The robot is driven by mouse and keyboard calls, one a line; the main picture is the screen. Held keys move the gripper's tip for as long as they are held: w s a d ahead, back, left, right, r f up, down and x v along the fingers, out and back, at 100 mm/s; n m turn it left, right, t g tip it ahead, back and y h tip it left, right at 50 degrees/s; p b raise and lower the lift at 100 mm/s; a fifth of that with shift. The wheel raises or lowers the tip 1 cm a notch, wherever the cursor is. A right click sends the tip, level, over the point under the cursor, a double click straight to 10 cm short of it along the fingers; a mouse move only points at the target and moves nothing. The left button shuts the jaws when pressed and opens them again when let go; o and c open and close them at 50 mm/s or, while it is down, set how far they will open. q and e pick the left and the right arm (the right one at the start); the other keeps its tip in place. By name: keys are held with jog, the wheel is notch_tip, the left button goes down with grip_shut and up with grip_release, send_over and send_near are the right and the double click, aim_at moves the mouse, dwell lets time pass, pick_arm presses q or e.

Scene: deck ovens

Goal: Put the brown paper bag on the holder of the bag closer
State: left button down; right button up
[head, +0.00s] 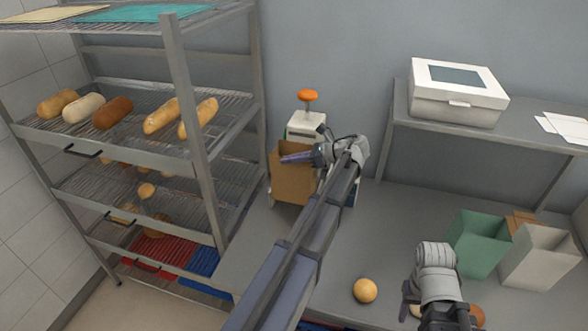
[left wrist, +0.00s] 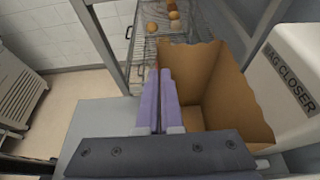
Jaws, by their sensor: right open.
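The brown paper bag (head: 290,184) stands upright and open-topped in front of the bag closer (head: 306,124), a white machine with an orange knob. My left gripper (head: 297,157) is at the bag's top rim. In the left wrist view its purple fingers (left wrist: 159,102) are shut on one wall of the brown bag (left wrist: 228,98), and the labelled side of the bag closer (left wrist: 290,75) is close to the right of the bag. The holder is hidden, so I cannot tell whether the bag touches it. My right gripper (head: 438,312) is open, low at the right.
A rack (head: 190,150) with bread loaves stands at the left. A bun (head: 365,290) lies on the counter (head: 385,235). Green (head: 480,245) and pale (head: 538,258) bags stand at the right. A white box (head: 458,95) sits on the shelf above. The middle of the counter is clear.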

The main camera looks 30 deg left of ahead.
aim_at(298, 150)
pick_arm(q)
jog(key=w, duration=0.2)
jog(key=w+a, duration=0.1)
jog(key=w, duration=0.1)
jog(key=shift+w, duration=0.2)
jog(key=f+b, duration=0.3)
jog(key=shift+s, duration=0.25)
notch_tip(298, 150, down, 4)
jog(key=b, duration=0.3)
jog(key=shift+r+b, duration=0.1)
jog(key=shift+b, duration=0.25)
jog(key=shift+w+f+b, duration=0.2)
jog(key=shift+f+b, duration=0.05)
jog(key=shift+b, duration=0.05)
jog(key=shift+r, duration=0.1)
jog(key=shift+f, duration=0.2)
jog(key=c, duration=1.1)
grip_release()
jog(key=shift+r, duration=0.1)
